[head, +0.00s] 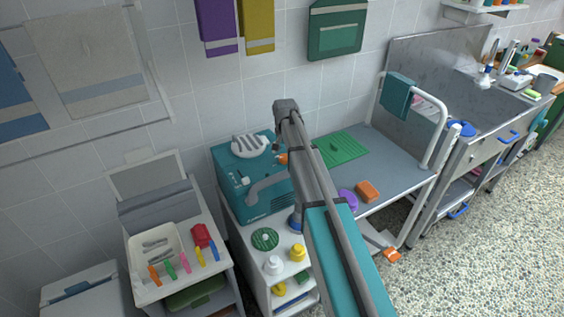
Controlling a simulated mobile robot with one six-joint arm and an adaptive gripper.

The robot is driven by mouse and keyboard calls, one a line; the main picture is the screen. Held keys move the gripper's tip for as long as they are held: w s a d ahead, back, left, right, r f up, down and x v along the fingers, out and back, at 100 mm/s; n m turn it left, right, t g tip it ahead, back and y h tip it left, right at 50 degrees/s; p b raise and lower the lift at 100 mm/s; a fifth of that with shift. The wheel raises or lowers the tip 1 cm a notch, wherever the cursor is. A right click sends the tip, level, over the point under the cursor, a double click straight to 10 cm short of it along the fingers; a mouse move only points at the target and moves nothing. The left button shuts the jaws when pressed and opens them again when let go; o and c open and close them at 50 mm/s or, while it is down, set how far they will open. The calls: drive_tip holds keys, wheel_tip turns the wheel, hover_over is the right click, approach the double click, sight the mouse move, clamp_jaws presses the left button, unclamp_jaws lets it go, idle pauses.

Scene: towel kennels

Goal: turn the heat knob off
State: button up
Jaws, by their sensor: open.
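A teal box-shaped appliance (229,181) stands on a white cart against the wall in the head view. It has a curved grey handle (262,188) across its front and a small pale marking. A small orange part (283,158) shows at its upper right, partly behind my arm; I cannot tell whether it is the heat knob. My arm crosses the middle of the view and covers the right side of the appliance. I cannot make out my gripper; it seems hidden behind my arm or the appliance.
A white striped item (249,146) lies on the appliance. Below it, a green disc (265,239) and small white and yellow bottles sit on the cart. To the right, a trolley holds a green mat (341,148) and orange block (368,191).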

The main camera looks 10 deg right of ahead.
drive_tip(key=shift+f+b, duration=0.8)
drive_tip(key=shift+f, duration=0.35)
